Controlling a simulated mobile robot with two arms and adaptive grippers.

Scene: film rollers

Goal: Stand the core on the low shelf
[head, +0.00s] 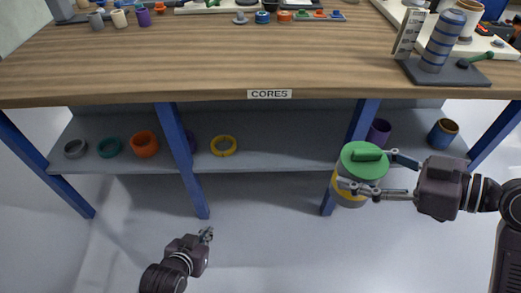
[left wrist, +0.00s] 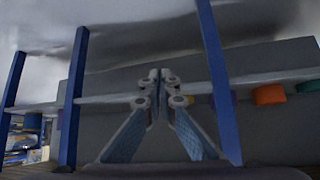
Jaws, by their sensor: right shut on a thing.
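The low shelf (head: 285,143) runs under the workbench, below a "CORES" label (head: 269,94). My right gripper (head: 376,176) is shut on a core (head: 352,199), a grey and yellow cylinder with a green round top (head: 363,167). The core is in front of the shelf's right part, by a blue leg; the picture does not show whether it touches anything there. My left gripper (head: 208,235) is shut and empty, low in front of the shelf. Its closed fingertips show in the left wrist view (left wrist: 160,78), with the shelf (left wrist: 110,99) beyond.
On the shelf lie grey (head: 75,149), teal (head: 109,147), orange (head: 144,144) and yellow (head: 223,146) rings. A purple cylinder (head: 379,132) and a blue-brown one (head: 443,134) stand at its right. Blue legs (head: 182,160) divide the front. Clear shelf lies right of the yellow ring.

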